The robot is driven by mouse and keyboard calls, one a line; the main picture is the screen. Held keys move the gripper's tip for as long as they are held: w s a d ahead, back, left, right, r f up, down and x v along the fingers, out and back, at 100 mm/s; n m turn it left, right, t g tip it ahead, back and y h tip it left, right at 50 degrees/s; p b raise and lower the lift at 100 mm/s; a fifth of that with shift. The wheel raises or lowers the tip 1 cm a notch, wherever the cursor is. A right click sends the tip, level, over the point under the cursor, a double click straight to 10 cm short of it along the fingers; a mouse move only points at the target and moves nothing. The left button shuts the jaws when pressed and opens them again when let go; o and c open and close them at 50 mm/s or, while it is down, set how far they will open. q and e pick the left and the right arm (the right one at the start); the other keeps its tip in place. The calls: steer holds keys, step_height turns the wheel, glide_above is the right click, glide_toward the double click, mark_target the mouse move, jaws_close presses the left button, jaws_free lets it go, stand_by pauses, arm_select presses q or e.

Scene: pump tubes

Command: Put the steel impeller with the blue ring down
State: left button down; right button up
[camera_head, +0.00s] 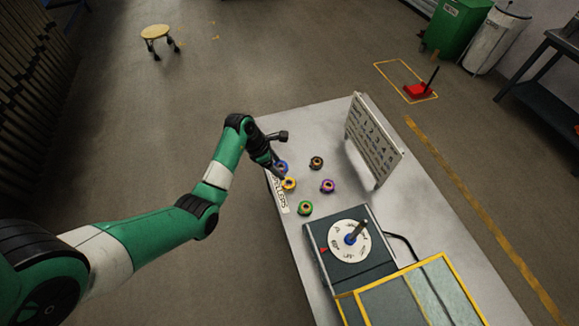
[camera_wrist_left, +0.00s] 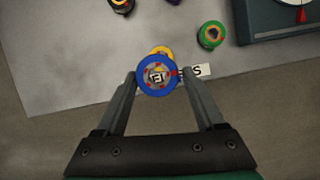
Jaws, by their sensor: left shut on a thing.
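The steel impeller with the blue ring (camera_head: 282,166) is between the fingertips of my left gripper (camera_head: 278,170) in the head view, near the table's left edge. In the left wrist view, the blue-ringed impeller (camera_wrist_left: 157,76) shows face on, with my left gripper (camera_wrist_left: 157,80) shut on it from both sides. A yellow-ringed impeller (camera_head: 289,184) is close by and partly hidden behind the blue one in the wrist view. I cannot tell whether the blue-ringed impeller touches the table. My right gripper is not in view.
Black-and-orange (camera_head: 316,162), purple (camera_head: 327,186) and green (camera_head: 305,208) impellers stand on the table (camera_head: 300,126). A white label strip (camera_head: 279,195) lies along the left edge.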

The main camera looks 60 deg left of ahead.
arm_select(q)
steer(key=w+a+f+b, duration=0.1)
steer(key=w+f+b, duration=0.1)
steer(key=w+a+f+b, duration=0.1)
steer(key=a+f+b, duration=0.1)
steer(key=b, duration=0.1)
steer(key=w+a+f+b, duration=0.2)
steer(key=f, duration=0.1)
steer(key=shift+w+a+b, duration=0.2)
steer(key=shift+w+b, duration=0.15)
steer(key=shift+b, duration=0.05)
steer(key=shift+w+a+f+b, duration=0.1)
steer(key=shift+w+a+b, duration=0.1)
steer(key=shift+b, duration=0.1)
